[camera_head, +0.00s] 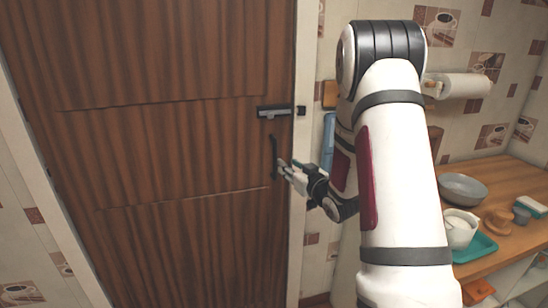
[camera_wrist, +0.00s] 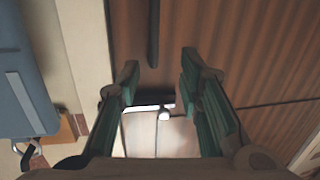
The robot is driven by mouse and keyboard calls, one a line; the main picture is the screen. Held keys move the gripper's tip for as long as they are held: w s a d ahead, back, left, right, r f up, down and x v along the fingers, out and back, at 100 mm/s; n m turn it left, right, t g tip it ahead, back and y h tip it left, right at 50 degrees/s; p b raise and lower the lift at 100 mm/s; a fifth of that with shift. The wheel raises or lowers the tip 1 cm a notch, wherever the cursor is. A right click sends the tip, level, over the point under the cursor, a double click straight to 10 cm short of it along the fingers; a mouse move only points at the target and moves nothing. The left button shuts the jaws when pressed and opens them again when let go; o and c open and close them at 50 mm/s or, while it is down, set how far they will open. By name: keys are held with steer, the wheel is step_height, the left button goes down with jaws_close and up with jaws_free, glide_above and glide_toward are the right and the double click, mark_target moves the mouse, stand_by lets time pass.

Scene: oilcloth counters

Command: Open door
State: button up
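The door (camera_head: 180,150) is brown ribbed wood and appears closed in its pale frame. A dark upright handle (camera_head: 274,157) is near its right edge. A black and silver latch (camera_head: 275,111) sits above the handle. My gripper (camera_head: 284,169) is beside the handle's lower part, at its right. In the wrist view my gripper (camera_wrist: 158,68) has its fingers spread apart with nothing held. The dark handle (camera_wrist: 153,35) shows ahead, lined up with the gap between the fingertips; I cannot tell if they touch it.
A wooden counter (camera_head: 514,238) at the right carries a grey bowl (camera_head: 462,188), a white pot (camera_head: 460,230) and a teal tray (camera_head: 483,247). A paper roll (camera_head: 464,85) is on the tiled wall. A blue panel (camera_head: 328,142) hangs beside the door frame.

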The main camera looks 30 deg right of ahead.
mark_target(276, 154)
steer(key=shift+t, duration=0.4)
steer(key=w, duration=0.4)
steer(key=w+d+f, duration=0.1)
steer(key=w, duration=0.3)
steer(key=w+d, duration=0.1)
steer(key=w, duration=0.3)
steer(key=shift+w+d+f, duration=0.1)
steer(key=shift+w+f, duration=0.1)
steer(key=shift+w, duration=0.15)
steer(key=shift+c, duration=0.3)
jaws_close()
